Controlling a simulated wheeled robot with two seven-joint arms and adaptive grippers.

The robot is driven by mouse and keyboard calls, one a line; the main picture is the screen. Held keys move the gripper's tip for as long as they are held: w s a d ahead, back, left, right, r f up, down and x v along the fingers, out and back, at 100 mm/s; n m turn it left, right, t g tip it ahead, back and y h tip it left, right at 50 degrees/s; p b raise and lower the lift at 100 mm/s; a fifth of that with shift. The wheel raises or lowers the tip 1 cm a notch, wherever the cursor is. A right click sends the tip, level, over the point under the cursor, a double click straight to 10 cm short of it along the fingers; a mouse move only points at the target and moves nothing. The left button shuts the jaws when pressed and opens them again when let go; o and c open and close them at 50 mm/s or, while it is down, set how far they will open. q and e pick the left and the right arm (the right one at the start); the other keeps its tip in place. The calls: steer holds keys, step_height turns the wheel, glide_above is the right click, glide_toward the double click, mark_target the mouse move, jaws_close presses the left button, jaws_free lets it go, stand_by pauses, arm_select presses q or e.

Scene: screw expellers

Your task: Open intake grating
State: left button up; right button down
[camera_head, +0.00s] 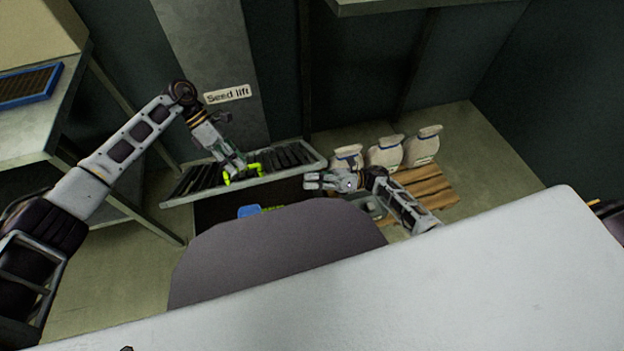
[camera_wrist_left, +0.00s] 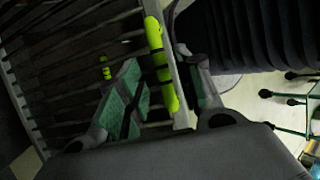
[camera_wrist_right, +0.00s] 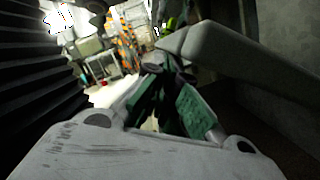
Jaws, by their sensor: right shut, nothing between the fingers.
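The intake grating (camera_head: 290,157) is a frame of dark slats below the "Seed lift" sign. Yellow-green handles (camera_head: 243,171) sit at its near edge. My left gripper (camera_head: 233,160) is at these handles. In the left wrist view a yellow-green handle (camera_wrist_left: 161,65) and the grating's pale edge rail lie between the left gripper's spread fingers (camera_wrist_left: 165,85). Whether the fingers press on the handle cannot be told. A second handle part (camera_wrist_left: 105,68) shows over the slats. My right gripper (camera_head: 313,181) is shut and empty, right of the handles; its closed fingers also show in the right wrist view (camera_wrist_right: 172,100).
White sacks (camera_head: 385,152) stand on a wooden pallet (camera_head: 425,187) right of the grating. The "Seed lift" sign (camera_head: 228,94) is on a grey column behind. A table with a blue-edged tray (camera_head: 30,86) stands at left. A small blue object (camera_head: 248,211) lies below the grating.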

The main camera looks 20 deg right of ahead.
arm_select(q)
steer(key=v, duration=0.9)
steer(key=shift+w+r, duration=0.15)
